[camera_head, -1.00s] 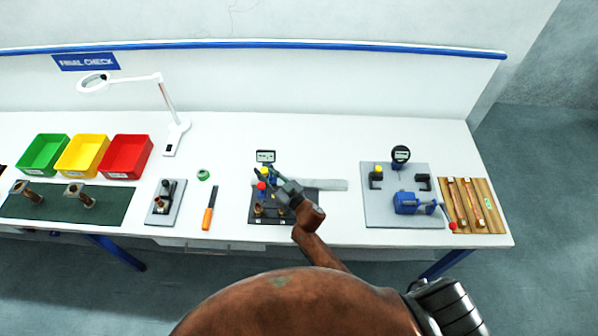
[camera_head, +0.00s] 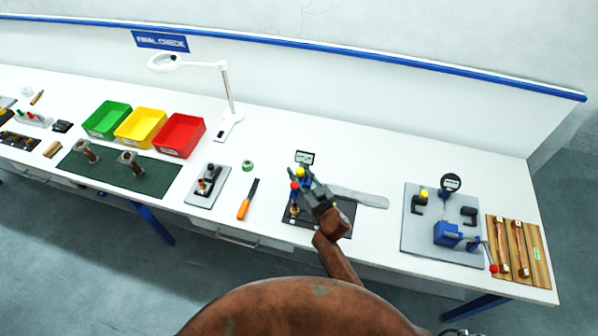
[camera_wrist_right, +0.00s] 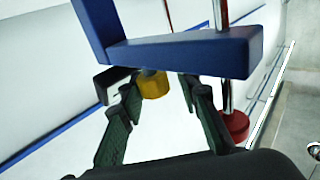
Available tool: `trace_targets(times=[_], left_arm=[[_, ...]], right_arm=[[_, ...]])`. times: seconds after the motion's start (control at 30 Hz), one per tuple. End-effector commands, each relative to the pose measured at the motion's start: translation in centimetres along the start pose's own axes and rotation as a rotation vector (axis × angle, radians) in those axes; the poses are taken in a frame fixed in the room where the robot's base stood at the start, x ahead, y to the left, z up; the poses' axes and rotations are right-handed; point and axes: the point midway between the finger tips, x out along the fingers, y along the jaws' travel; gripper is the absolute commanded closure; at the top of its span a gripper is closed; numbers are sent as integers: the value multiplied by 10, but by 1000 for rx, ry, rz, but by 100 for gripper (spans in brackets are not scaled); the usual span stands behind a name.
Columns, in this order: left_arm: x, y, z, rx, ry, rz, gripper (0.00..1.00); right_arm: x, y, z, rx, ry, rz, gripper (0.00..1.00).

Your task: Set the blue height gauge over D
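The blue height gauge (camera_head: 304,158), with a small display on top, stands at the back of a dark plate (camera_head: 331,226) on the bench. Its blue frame (camera_wrist_right: 180,52) fills the top of the right wrist view, with a yellow knob (camera_wrist_right: 153,86) under it and a red knob (camera_wrist_right: 234,126) to the right. My right gripper (camera_head: 306,184) is over the dark plate, close to the gauge. In the wrist view its fingers are apart, one on each side of the yellow knob, with gaps showing. The letter D cannot be read. My left gripper is not in view.
A grey plate (camera_head: 419,238) with a dial gauge and blue clamp stands to the right, beside a wooden rack (camera_head: 541,266). An orange-handled tool (camera_head: 244,207) and small grey stand (camera_head: 196,198) are to the left.

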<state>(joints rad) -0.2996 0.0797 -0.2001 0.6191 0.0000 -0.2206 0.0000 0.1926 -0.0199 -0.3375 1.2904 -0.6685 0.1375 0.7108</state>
Motion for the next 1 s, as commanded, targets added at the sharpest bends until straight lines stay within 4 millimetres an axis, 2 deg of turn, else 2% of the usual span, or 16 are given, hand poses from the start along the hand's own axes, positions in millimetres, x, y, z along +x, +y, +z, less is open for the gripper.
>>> trace_targets(times=[0.1,0.23,0.33,0.8,1.0], left_arm=[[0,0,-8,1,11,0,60],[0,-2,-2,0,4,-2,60],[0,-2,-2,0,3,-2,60],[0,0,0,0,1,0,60],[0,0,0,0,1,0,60]], right_arm=[[0,1,0,0,-1,2,70],[-3,2,1,-1,-1,2,70],[-12,3,2,-2,-2,3,70],[-101,1,1,0,-2,1,70],[-119,1,1,0,-1,1,70]])
